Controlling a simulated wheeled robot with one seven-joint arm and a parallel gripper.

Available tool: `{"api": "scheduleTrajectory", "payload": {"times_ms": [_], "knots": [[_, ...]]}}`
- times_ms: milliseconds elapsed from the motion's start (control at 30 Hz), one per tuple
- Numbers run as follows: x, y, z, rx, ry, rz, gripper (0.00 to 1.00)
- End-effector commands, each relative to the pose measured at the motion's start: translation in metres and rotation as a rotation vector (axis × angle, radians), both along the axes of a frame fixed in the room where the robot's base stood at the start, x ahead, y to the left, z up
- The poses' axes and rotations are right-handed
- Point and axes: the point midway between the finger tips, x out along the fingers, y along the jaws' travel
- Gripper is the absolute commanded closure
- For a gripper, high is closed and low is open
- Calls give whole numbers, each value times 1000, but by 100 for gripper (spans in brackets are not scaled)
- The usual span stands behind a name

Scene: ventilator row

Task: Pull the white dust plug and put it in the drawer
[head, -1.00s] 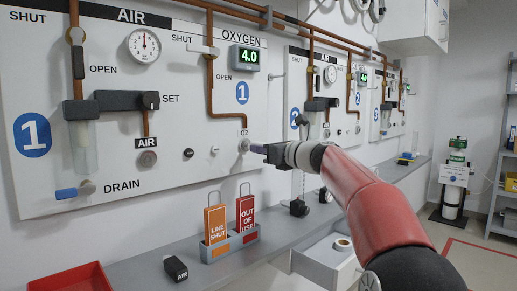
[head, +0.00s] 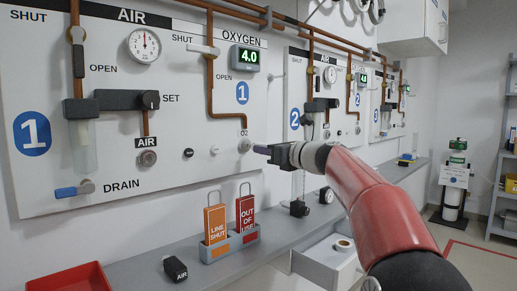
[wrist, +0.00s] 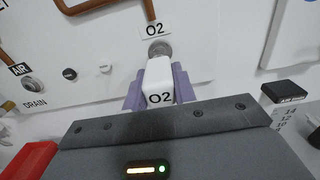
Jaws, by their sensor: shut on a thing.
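Lockout tags in a grey holder (head: 232,243), a black AIR plug (head: 175,268) and a red tray (head: 72,281) stand on the grey shelf (head: 135,270). My arm passes above the drawer.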

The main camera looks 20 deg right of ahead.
Motion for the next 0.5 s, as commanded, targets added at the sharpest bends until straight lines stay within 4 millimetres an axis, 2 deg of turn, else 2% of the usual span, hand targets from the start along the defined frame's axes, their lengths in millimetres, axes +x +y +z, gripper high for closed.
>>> {"api": "scheduleTrajectory", "payload": {"times_ms": [500], "knots": [[-8, -3, -1, 0, 0, 0, 100]]}}
